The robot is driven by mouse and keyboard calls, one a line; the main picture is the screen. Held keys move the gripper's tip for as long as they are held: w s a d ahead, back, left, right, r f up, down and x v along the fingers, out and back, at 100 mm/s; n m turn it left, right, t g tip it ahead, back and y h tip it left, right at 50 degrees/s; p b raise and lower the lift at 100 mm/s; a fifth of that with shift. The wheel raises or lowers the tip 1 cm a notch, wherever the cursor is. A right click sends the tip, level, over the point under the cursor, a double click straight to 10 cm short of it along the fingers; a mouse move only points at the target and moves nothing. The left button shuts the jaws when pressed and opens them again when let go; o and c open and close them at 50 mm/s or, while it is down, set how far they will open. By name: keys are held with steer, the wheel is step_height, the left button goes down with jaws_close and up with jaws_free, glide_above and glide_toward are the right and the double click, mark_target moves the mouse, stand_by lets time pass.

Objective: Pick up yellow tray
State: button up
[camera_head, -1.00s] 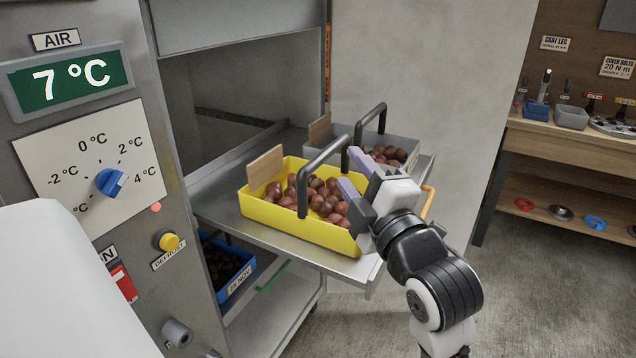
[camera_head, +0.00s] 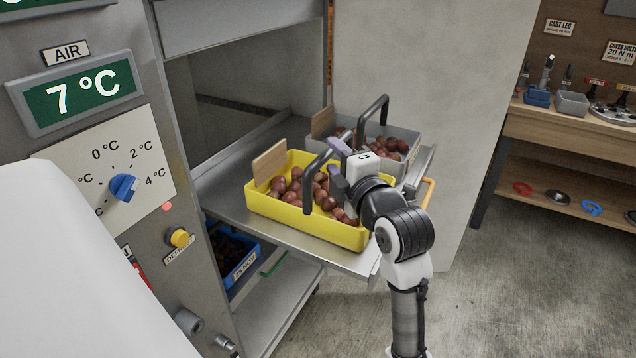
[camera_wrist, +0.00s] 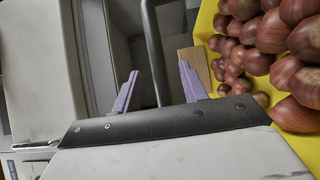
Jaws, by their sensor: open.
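The yellow tray (camera_head: 300,225) stands on the pulled-out metal shelf, filled with chestnuts, with a wooden board (camera_head: 268,164) at its left end. Its dark arched handle (camera_head: 308,190) rises over the chestnuts. My gripper (camera_head: 336,160) is open at the upper part of this handle, above the tray's right half. In the wrist view the two lilac fingers (camera_wrist: 158,86) stand apart, with the dark handle bar (camera_wrist: 154,45) running between them. The yellow tray's edge (camera_wrist: 205,25) and chestnuts show at the right there. Contact with the bar cannot be told.
A grey tray (camera_head: 409,137) of chestnuts with its own dark handle (camera_head: 384,108) stands close behind. The cabinet front with knob (camera_head: 123,187) is at left. A blue crate (camera_head: 240,266) sits on the lower shelf. Open floor (camera_head: 490,300) lies at right.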

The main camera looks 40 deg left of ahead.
mark_target(332, 155)
steer(key=p+x, duration=0.1)
steer(key=x, duration=0.2)
steer(key=shift+w+a, duration=0.1)
steer(key=shift+a, duration=0.1)
jaws_close()
stand_by(1.2)
steer(key=shift+r, duration=0.1)
